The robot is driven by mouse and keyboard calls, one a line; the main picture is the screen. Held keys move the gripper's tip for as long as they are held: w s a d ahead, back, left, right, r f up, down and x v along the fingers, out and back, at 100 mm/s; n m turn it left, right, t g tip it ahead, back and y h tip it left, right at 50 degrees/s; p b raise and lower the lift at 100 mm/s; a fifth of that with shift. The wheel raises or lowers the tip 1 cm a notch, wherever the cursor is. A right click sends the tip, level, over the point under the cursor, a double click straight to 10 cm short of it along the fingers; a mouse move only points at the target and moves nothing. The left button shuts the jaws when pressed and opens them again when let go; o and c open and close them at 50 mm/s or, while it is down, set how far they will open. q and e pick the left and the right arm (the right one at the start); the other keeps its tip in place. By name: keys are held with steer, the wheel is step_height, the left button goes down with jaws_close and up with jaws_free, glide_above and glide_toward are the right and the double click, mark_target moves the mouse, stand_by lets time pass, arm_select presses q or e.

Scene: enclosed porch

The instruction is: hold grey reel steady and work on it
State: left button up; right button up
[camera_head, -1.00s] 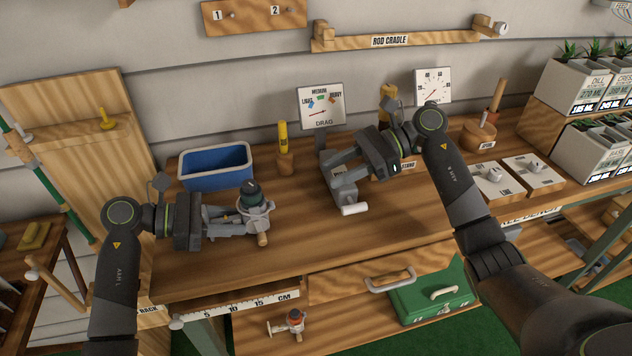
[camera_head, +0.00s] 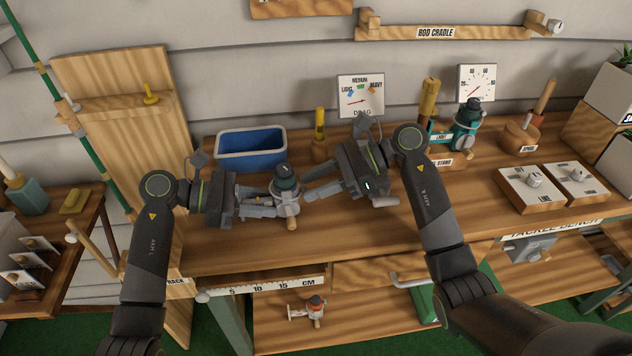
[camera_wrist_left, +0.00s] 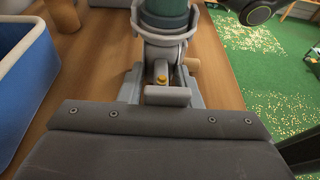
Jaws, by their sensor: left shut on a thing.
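The grey reel (camera_head: 289,208) has a dark teal spool on top and a wooden handle knob on its right front. It stands above the bench, spool up. My left gripper (camera_head: 268,205) is shut on its lower part from the left. The reel also shows in the left wrist view (camera_wrist_left: 165,40), between the finger ends, with a yellow spot at its base. My right gripper (camera_head: 312,188) is open and empty, pointing left, with its fingertips close to the reel's right side. Whether they touch it is unclear.
A blue bin (camera_head: 251,148) stands behind the reel. A yellow-handled tool (camera_head: 320,124) stands behind the right fingers. A grey fixture (camera_head: 385,201) sits partly hidden behind my right gripper. A teal reel (camera_head: 467,128) is at the back right. The bench front is clear.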

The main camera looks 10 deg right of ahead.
jaws_close()
steer(key=shift+f+y, duration=0.4)
steer(key=shift+y, duration=0.4)
jaws_free()
step_height(320, 180, up, 10)
stand_by(0.5)
steer(key=shift+c, duration=0.2)
